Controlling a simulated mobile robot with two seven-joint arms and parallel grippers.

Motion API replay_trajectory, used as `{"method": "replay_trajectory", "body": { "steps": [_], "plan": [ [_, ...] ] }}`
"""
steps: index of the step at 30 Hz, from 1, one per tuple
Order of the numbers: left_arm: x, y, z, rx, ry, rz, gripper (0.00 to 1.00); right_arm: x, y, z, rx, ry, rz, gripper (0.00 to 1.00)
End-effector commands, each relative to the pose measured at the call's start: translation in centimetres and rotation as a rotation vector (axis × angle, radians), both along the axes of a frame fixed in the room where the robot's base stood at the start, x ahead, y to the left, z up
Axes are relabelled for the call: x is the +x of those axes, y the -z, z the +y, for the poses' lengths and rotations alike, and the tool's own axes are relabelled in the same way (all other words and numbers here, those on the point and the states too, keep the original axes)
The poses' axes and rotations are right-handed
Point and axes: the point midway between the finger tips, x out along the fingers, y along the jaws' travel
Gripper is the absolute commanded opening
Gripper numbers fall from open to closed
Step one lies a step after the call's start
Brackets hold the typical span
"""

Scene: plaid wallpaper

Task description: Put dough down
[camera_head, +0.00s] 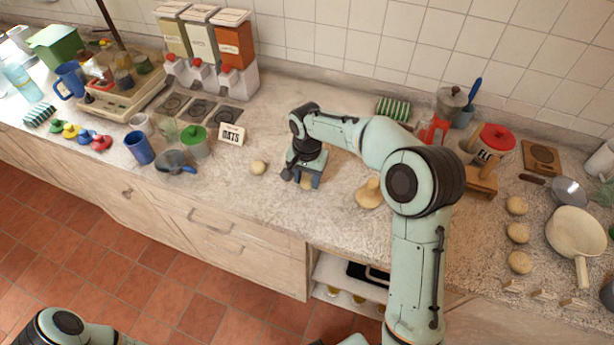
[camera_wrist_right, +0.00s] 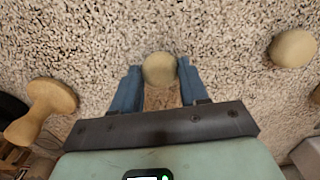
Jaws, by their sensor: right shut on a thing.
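My right gripper (camera_head: 303,182) is low over the counter (camera_head: 235,205), pointing down. In the right wrist view its blue fingers (camera_wrist_right: 160,80) are shut on a round pale dough ball (camera_wrist_right: 159,69). In the head view the gripper mostly hides this ball. I cannot tell whether the held ball touches the counter. Another dough ball (camera_head: 258,167) lies on the counter to the left of the gripper; it also shows in the right wrist view (camera_wrist_right: 293,48). My left gripper is out of the head view.
A wooden stamp-like tool (camera_head: 369,193) stands right of the gripper, also in the right wrist view (camera_wrist_right: 45,105). An oats sign (camera_head: 232,135), a green-lidded pot (camera_head: 195,141) and dispensers (camera_head: 237,50) are left. A pan (camera_head: 576,233) is far right.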

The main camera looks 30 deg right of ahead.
Motion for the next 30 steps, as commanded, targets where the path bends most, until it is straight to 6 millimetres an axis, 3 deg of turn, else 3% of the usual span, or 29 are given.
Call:
{"method": "replay_trajectory", "body": {
  "steps": [2, 3, 5, 17, 30],
  "plan": [
    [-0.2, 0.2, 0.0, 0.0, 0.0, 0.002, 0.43, 0.0, 0.4, 0.0, 0.0, 0.0, 0.001, 0.14],
    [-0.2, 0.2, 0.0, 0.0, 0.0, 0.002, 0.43, 0.0, 0.4, 0.0, 0.001, 0.0, 0.001, 0.5],
    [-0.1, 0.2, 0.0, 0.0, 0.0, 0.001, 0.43, 0.0, 0.3, 0.0, 0.001, 0.0, 0.001, 0.69],
    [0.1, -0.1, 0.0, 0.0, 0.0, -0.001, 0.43, 0.1, -0.5, 0.0, 0.0, 0.0, -0.003, 0.69],
    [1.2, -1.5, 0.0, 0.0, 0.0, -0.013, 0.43, 0.1, -9.3, 0.0, 0.0, 0.0, -0.005, 0.69]
  ]
}}
